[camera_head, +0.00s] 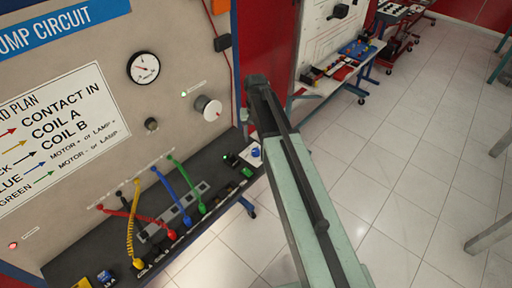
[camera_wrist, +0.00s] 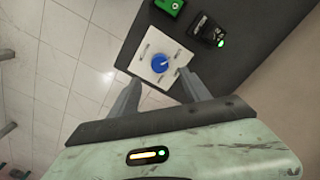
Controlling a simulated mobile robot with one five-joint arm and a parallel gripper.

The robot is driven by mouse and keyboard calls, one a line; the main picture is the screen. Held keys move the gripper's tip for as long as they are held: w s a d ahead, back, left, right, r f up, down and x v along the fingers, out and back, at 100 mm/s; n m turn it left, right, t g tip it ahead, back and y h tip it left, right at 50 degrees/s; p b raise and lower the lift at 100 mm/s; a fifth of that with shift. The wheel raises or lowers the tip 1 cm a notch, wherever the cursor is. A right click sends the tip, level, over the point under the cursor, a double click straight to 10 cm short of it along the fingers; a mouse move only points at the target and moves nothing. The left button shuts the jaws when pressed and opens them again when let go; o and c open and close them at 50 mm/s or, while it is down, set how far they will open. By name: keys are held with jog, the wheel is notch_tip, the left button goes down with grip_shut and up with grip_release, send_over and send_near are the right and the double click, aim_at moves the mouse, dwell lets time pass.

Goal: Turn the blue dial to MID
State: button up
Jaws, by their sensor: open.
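The blue dial (camera_wrist: 159,64) sits on a small white plate (camera_wrist: 147,47) at the end of the dark shelf. In the wrist view it lies ahead of and between my two open fingers, apart from them. My gripper (camera_wrist: 158,90) is open and empty. A small light mark shows on the dial's face, but the plate's labels are too small to read. In the head view the blue dial (camera_head: 255,152) shows at the shelf's right end, just left of my arm. My fingertips cannot be made out there.
A black device with a green light (camera_wrist: 207,30) and a green block (camera_wrist: 168,5) stand beside the plate. The panel (camera_head: 180,90) with a gauge (camera_head: 143,67) and white knob (camera_head: 208,108) rises behind. Coloured cables (camera_head: 180,195) hang left. Open tiled floor lies right.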

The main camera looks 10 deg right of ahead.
aim_at(256, 150)
notch_tip(256, 150, down, 8)
jog(key=b, duration=0.8)
jog(key=shift+f, duration=0.1)
grip_shut()
